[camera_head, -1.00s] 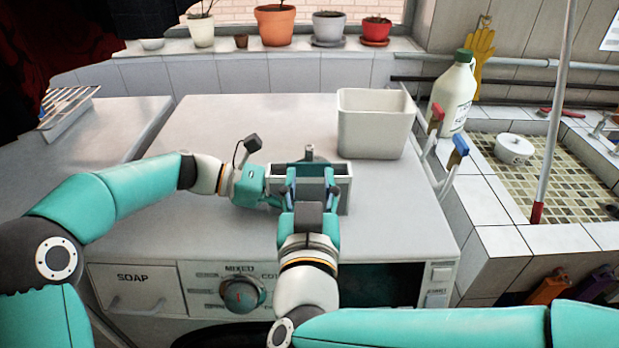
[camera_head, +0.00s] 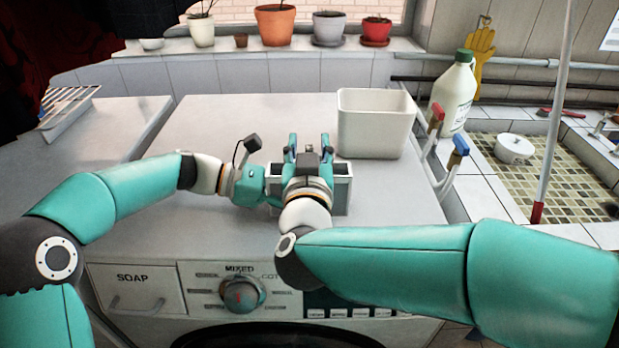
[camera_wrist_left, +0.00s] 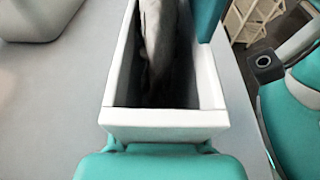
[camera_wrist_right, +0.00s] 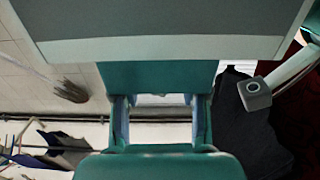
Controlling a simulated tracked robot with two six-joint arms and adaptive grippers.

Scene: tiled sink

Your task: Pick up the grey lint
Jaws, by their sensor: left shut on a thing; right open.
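A narrow open-topped box (camera_head: 340,190), pale-rimmed and grey, is on the white washing machine top. My left gripper (camera_head: 270,190) is shut on its left end; the box also shows in the left wrist view (camera_wrist_left: 165,124). Inside it, a pale grey streaked mass (camera_wrist_left: 155,45) looks like the grey lint; the inside is dark and partly cut off. My right gripper (camera_head: 308,145) is open, its fingers pointing away towards the back, and its wrist covers the middle of the box in the head view. In the right wrist view its fingers stand apart with nothing visible between them.
A white square bin (camera_head: 375,125) stands just behind and right of the box. Red and blue taps (camera_head: 455,150) and a tiled sink (camera_head: 560,190) with a white bottle (camera_head: 455,95) are at the right. The washing machine top (camera_head: 225,125) is clear at the back left.

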